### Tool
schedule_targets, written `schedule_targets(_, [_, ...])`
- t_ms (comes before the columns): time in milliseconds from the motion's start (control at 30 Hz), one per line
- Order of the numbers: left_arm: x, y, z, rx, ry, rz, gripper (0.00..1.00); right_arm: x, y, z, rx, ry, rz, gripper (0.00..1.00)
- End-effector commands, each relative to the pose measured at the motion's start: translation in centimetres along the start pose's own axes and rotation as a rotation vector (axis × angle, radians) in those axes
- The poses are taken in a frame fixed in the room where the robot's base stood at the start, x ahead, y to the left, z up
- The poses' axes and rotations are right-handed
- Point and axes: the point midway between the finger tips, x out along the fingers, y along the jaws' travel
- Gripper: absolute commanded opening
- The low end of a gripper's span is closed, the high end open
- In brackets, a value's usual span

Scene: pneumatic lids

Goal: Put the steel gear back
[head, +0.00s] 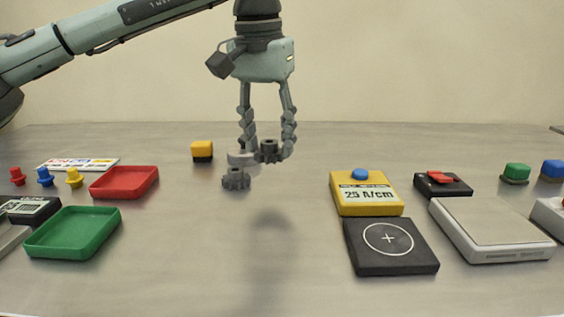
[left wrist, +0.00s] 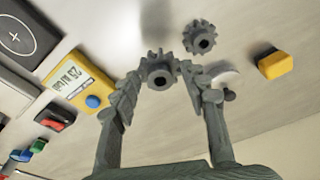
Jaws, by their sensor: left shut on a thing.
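Two dark grey toothed gears show, and I cannot tell by look which is steel. One gear (head: 270,152) is between the fingertips of my left gripper (head: 268,150), which is shut on it and holds it above the table. The held gear also shows in the left wrist view (left wrist: 158,80), with its central hole visible, between the fingertips (left wrist: 157,78). The other gear (head: 236,180) lies on the table, left of and nearer than the gripper; it also shows in the left wrist view (left wrist: 199,38). My right gripper is not in view.
A pale grey piece (head: 238,159) sits partly behind a finger. A yellow-black block (head: 202,151) is behind left. Red (head: 124,182) and green (head: 73,233) trays stand left. A yellow meter (head: 366,194), black pad (head: 390,246) and grey scale (head: 491,228) stand right. The front middle is clear.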

Motion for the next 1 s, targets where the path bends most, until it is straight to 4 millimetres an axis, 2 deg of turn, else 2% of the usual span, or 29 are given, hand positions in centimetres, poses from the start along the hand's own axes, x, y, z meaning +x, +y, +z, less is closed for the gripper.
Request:
schedule_targets(100, [1.2, 0.9, -1.6, 0.0, 0.001, 0.0, 0.01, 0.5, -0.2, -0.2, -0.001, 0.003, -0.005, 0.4])
schedule_targets(233, [2.1, 1.3, -2.4, -0.001, 0.001, 0.0, 0.01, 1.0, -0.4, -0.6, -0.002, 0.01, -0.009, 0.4])
schedule_targets(367, [2.9, 1.3, -2.5, -0.001, 0.002, 0.0, 0.01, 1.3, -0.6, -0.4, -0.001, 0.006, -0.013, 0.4])
schedule_targets(600, [6.0, 1.3, -1.9, -0.001, 0.002, 0.0, 0.01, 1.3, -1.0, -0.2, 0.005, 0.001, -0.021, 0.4])
schedule_targets(967, [6.5, 1.3, -1.9, -0.002, 0.003, 0.001, 0.01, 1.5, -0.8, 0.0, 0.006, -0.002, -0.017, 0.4])
schedule_targets(1000, [6.5, 1.3, -1.9, -0.002, 0.002, 0.0, 0.47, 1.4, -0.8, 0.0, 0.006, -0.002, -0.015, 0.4])
